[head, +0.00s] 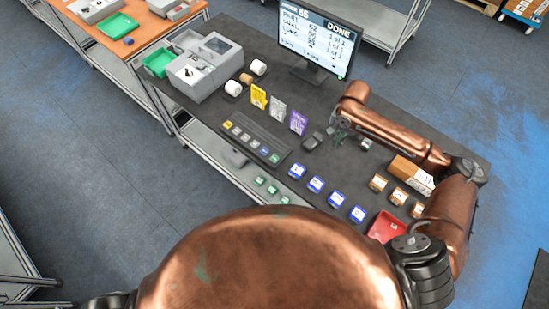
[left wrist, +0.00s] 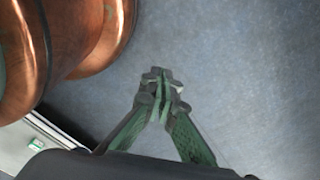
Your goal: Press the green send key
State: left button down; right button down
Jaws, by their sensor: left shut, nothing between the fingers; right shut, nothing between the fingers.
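The green send key (head: 274,158) is at the right end of the row of coloured keys on the black keypad (head: 250,140), which lies near the middle of the table. My right gripper (head: 340,130) is shut and empty, to the right of the keypad and apart from it. It is partly hidden by my copper-coloured right arm. My left gripper (left wrist: 160,88) is shut and empty in the left wrist view, with only floor behind it. The left gripper does not show in the head view.
The monitor (head: 318,44) reads "DONE" at the back. A dark scanner (head: 313,141) lies beside the keypad. Yellow, grey and purple cards (head: 298,122) stand behind it. Several blue boxes (head: 316,184) and a red tray (head: 386,227) occupy the front right.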

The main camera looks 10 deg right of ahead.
pick_arm(q)
jog(key=shift+w, duration=0.65)
dwell(0.3)
